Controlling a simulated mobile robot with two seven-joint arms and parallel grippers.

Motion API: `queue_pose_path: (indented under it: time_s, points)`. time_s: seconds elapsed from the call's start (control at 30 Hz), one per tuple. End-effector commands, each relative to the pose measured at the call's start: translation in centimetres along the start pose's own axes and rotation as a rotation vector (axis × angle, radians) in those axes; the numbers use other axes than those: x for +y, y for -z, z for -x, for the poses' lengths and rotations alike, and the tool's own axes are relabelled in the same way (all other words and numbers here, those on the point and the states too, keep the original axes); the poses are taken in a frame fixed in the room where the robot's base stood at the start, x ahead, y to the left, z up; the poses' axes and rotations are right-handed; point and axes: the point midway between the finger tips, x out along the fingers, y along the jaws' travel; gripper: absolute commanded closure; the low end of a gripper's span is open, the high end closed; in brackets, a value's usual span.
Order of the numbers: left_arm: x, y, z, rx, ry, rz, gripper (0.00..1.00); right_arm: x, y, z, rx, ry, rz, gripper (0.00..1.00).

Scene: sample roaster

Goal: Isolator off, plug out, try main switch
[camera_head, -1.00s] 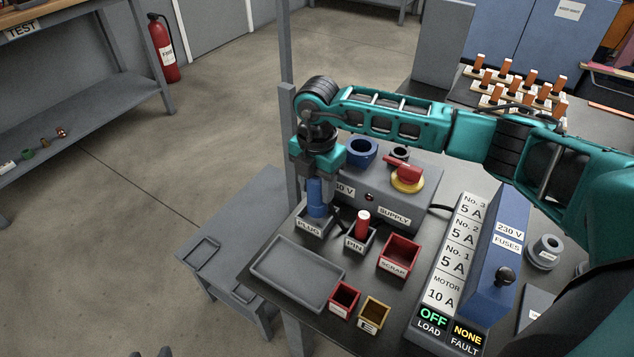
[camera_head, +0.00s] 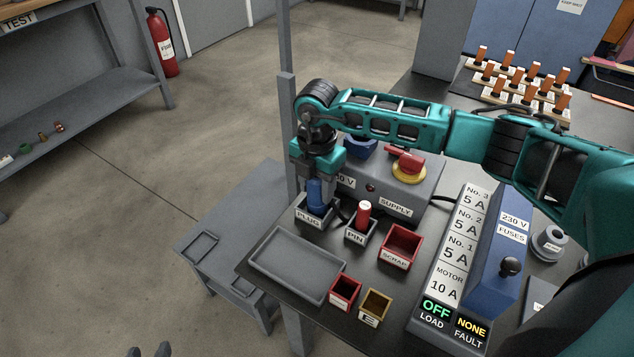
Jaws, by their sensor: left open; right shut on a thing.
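My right gripper (camera_head: 316,188) is shut on the blue plug (camera_head: 315,198), held upright with its lower end down in the grey holder marked PLUG (camera_head: 308,216). A dark cable shows just right of the plug. The grey supply box (camera_head: 428,195) stands behind, with a blue socket (camera_head: 361,149) partly hidden by my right arm. The isolator, a red handle (camera_head: 406,161) on a yellow base (camera_head: 408,177), is on its top. My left gripper (camera_head: 148,352) is open and empty at the bottom edge, with only its fingertips showing. Which part is the main switch I cannot tell.
A red pin (camera_head: 364,213) stands in the PIN holder. A red SCRAP bin (camera_head: 399,256), small bins and a grey tray (camera_head: 285,280) stand nearby. The panel display (camera_head: 436,310) reads OFF for load and NONE for fault.

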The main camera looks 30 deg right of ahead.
Motion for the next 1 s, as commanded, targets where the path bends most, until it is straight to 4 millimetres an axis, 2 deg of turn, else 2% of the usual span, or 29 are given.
queue_pose_path:
  time_s: [0.1, 0.13, 0.4, 0.73, 0.87, 1.0]
  points:
    - [0.0, -0.4, -0.1, -0.003, 0.000, 0.001, 0.57, 0.0, 0.0, -0.5, 0.000, -0.001, 0.000, 0.91]
    - [0.0, -0.3, -0.1, -0.003, -0.001, 0.001, 0.57, 0.0, 0.0, -0.4, 0.000, -0.001, 0.000, 0.52]
    - [0.1, -0.4, 0.0, -0.004, -0.001, 0.006, 0.57, 0.0, 0.0, -0.3, 0.000, 0.000, 0.000, 0.26]
    - [0.3, -0.2, 0.0, -0.004, -0.002, 0.014, 0.57, 0.0, 0.0, -0.2, 0.000, 0.000, 0.000, 0.24]
    - [0.3, 0.1, 0.2, -0.005, -0.002, 0.013, 0.57, 0.1, 0.0, 1.6, -0.001, -0.002, 0.000, 0.24]
    - [0.3, 0.7, 0.6, -0.004, -0.002, 0.013, 0.57, 0.1, -0.1, 4.7, -0.002, -0.004, 0.001, 0.24]
